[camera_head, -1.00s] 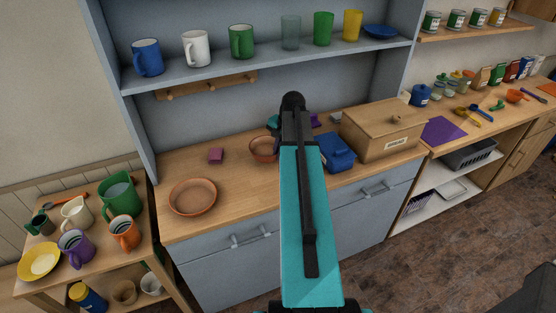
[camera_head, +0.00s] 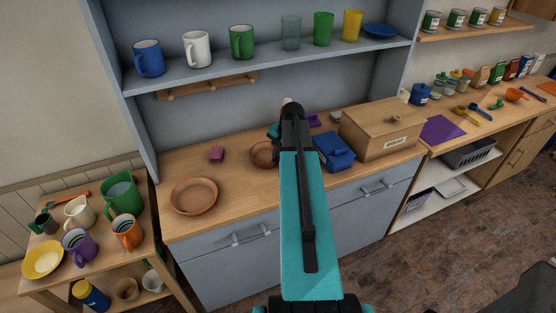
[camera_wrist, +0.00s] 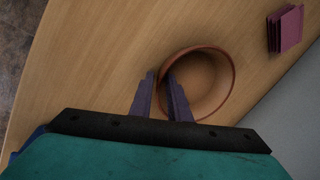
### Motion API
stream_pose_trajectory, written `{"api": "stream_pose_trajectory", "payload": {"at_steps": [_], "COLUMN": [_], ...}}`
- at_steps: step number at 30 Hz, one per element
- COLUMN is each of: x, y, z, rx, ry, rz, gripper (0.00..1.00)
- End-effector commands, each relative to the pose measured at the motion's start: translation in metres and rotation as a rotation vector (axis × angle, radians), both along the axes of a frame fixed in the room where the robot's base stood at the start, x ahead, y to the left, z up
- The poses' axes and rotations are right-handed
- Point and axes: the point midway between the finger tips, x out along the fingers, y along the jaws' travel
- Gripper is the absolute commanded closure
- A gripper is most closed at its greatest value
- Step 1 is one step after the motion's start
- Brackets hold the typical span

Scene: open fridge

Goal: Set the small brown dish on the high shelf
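The small brown dish (camera_head: 262,155) stands on the wooden counter, partly hidden by my arm in the head view. In the wrist view the dish (camera_wrist: 210,84) is round and hollow. My gripper (camera_wrist: 159,74) is at its left rim, with one finger over the inside and the other outside. A gap shows between the fingers; whether they touch the rim is unclear. In the head view my arm hides the fingers. The high shelf (camera_head: 270,66) is blue-grey and runs above the counter.
The shelf holds a blue mug (camera_head: 149,58), a white mug (camera_head: 197,49), a green mug (camera_head: 241,42), several cups and a blue dish (camera_head: 380,31).

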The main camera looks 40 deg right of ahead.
Motion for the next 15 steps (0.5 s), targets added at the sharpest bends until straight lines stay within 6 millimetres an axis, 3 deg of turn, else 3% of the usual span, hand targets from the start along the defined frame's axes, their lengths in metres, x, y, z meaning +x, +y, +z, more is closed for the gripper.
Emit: {"api": "stream_pose_trajectory", "payload": {"at_steps": [15], "x": [-0.0003], "y": [-0.0003], "z": [0.0044], "rx": [-0.001], "ry": [0.000], "rz": [0.000], "gripper": [0.75]}}
